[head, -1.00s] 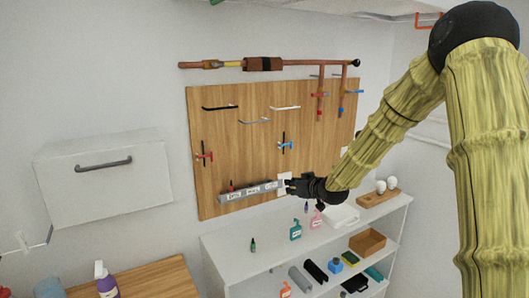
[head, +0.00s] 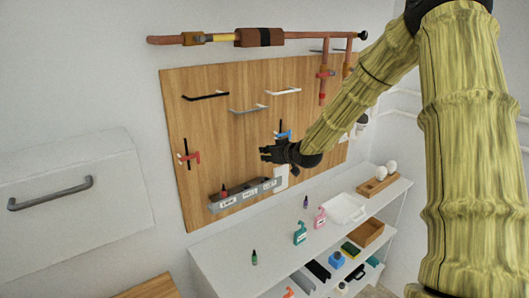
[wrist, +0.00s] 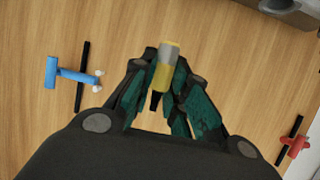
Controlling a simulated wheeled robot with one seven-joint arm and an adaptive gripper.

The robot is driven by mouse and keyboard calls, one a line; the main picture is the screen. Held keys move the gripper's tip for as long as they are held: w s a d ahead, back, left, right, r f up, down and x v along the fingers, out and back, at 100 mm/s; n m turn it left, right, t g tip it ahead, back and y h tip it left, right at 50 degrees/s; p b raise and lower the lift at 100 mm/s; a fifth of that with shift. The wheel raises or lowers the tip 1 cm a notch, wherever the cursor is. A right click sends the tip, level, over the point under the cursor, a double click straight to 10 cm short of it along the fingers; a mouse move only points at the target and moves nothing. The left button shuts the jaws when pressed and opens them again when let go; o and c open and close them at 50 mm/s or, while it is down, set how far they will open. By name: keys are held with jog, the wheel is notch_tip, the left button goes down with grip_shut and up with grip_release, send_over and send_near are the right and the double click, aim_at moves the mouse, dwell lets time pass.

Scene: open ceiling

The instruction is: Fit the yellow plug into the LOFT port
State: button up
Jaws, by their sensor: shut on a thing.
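The yellow plug (wrist: 164,75) has a pale grey end and a black end, and shows between my gripper's fingers in the wrist view. The strip is low on the board and carries several white labels, too small to read, so I cannot tell which port is LOFT. A red-and-dark piece (head: 224,190) stands at the strip's left end.
Near my gripper on the board are a blue-handled valve (head: 284,134) and a red-handled valve (head: 189,157), with bar handles above. A white shelf (head: 225,255) below holds bottles and a tray. A copper pipe (head: 205,39) runs above the board.

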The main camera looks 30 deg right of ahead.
jog(key=shift+s+a+r, duration=0.1)
jog(key=shift+a+r, duration=0.05)
jog(key=shift+r, duration=0.05)
jog(key=shift+a+f+b, duration=0.15)
jog(key=shift+f+b, duration=0.4)
jog(key=shift+f, duration=0.3)
jog(key=shift+w+f+b, duration=0.2)
jog(key=shift+f+b, duration=0.1)
jog(key=shift+f, duration=0.25)
jog(key=shift+w+f+b, duration=0.15)
jog(key=shift+f+b, duration=0.15)
jog(key=shift+f, duration=0.25)
jog(key=shift+s+f+b, duration=0.2)
jog(key=shift+f+b, duration=0.35)
jog(key=shift+f, duration=0.25)
jog(key=shift+w+f, duration=0.15)
jog(key=shift+f, duration=0.25)
jog(key=shift+f+b, duration=0.95)
jog(key=shift+f, duration=0.1)
